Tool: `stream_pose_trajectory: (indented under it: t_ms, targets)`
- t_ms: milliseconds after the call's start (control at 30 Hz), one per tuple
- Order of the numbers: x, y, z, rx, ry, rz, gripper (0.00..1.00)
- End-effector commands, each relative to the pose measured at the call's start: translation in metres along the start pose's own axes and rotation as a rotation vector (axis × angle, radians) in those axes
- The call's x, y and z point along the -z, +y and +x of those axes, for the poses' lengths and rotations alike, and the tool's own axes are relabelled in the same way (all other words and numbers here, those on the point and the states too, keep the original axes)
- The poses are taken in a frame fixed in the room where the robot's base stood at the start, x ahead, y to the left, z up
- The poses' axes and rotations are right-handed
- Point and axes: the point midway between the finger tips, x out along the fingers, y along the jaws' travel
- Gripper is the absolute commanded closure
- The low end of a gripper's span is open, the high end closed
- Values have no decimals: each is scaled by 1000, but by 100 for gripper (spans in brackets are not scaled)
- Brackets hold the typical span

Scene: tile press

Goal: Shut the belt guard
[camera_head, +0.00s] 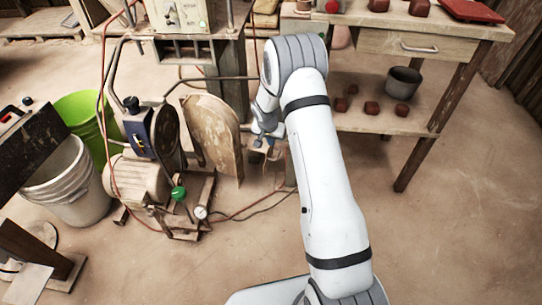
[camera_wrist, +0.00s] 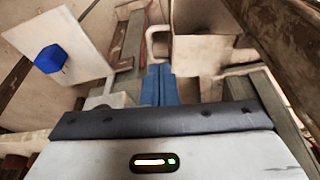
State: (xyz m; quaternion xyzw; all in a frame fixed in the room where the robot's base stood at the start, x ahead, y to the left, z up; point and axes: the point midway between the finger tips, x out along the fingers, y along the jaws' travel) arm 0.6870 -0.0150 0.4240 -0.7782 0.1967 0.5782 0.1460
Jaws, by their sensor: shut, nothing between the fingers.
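The belt guard appears to be the worn tan panel with a rounded top (camera_head: 214,134), standing swung out from the press machine, to the right of its wheel (camera_head: 166,136). My gripper (camera_head: 263,146) is low, just right of the panel and partly hidden by my arm. In the wrist view its blue fingers (camera_wrist: 157,86) are together with nothing between them. A pale loop-shaped handle (camera_wrist: 158,38) shows just beyond the fingertips; I cannot tell whether they touch it or which part it belongs to.
A workbench (camera_head: 425,48) with a lower shelf stands right of my arm. A grey pot (camera_head: 403,82) and several red blocks sit on that shelf. A green bin (camera_head: 88,118) and white bucket (camera_head: 68,182) stand left. Hoses cross the floor near the machine. The right floor is clear.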

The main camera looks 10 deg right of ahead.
Motion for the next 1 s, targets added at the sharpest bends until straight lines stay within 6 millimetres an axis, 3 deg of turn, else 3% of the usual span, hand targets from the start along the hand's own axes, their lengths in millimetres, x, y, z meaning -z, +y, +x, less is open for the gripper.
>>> stream_pose_trajectory:
  t_ms: [533, 700, 1000]
  targets:
    - [-2, -1, 88, 0, -1, -1, 100]
    - [-1, -1, 98, 0, -1, -1, 100]
    - [-1, -1, 99, 1, 0, -2, 100]
